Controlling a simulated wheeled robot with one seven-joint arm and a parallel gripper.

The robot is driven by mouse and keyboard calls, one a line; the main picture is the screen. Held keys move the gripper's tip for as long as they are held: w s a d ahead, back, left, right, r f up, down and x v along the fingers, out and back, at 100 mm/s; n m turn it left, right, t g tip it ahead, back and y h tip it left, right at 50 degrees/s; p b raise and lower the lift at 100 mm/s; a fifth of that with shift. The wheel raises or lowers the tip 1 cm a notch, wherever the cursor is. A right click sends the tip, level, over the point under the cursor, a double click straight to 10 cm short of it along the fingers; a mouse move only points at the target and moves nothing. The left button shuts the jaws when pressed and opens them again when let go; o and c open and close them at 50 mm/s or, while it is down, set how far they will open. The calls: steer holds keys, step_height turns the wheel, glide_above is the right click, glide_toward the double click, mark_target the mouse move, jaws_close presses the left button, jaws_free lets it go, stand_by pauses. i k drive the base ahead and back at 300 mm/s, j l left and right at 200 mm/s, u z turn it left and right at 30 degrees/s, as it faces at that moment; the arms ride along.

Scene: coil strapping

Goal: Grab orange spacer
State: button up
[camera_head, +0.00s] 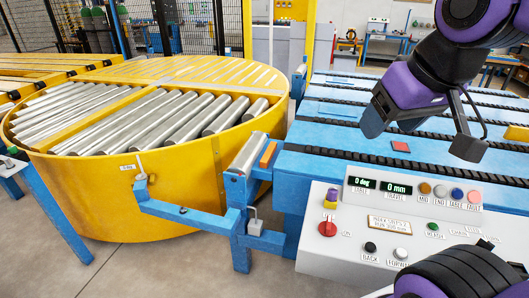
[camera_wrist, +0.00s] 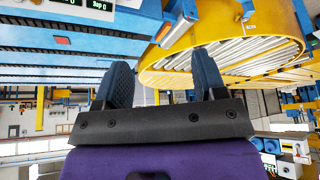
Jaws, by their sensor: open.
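An orange block (camera_head: 268,154) lies on the blue bracket beside a metal roller, between the yellow turntable and the blue conveyor. A small flat red-orange square (camera_head: 401,146) lies on the blue conveyor bed; it also shows in the wrist view (camera_wrist: 62,41). I cannot tell for certain which of these is the spacer. My gripper (camera_head: 422,130) is open and empty, above the blue conveyor at the upper right. In the wrist view my gripper (camera_wrist: 160,65) shows its two dark fingers wide apart, with nothing between them.
A yellow round turntable (camera_head: 115,195) with metal rollers fills the left. The blue conveyor (camera_head: 325,135) has black chain strips. A white control panel (camera_head: 350,250) with buttons and displays stands in front. A blue bracket arm (camera_head: 185,215) juts out beside the turntable.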

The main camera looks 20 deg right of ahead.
mark_target(266, 159)
steer(key=i+j+z, duration=0.1)
steer(key=j, duration=0.55)
steer(key=i+j+z, duration=0.1)
steer(key=j, duration=0.5)
steer(key=i+j+z, duration=0.1)
steer(key=j, duration=0.55)
steer(key=i+j+z, duration=0.1)
steer(key=j, duration=0.6)
steer(key=i+j+z, duration=0.3)
steer(key=i+j, duration=0.85)
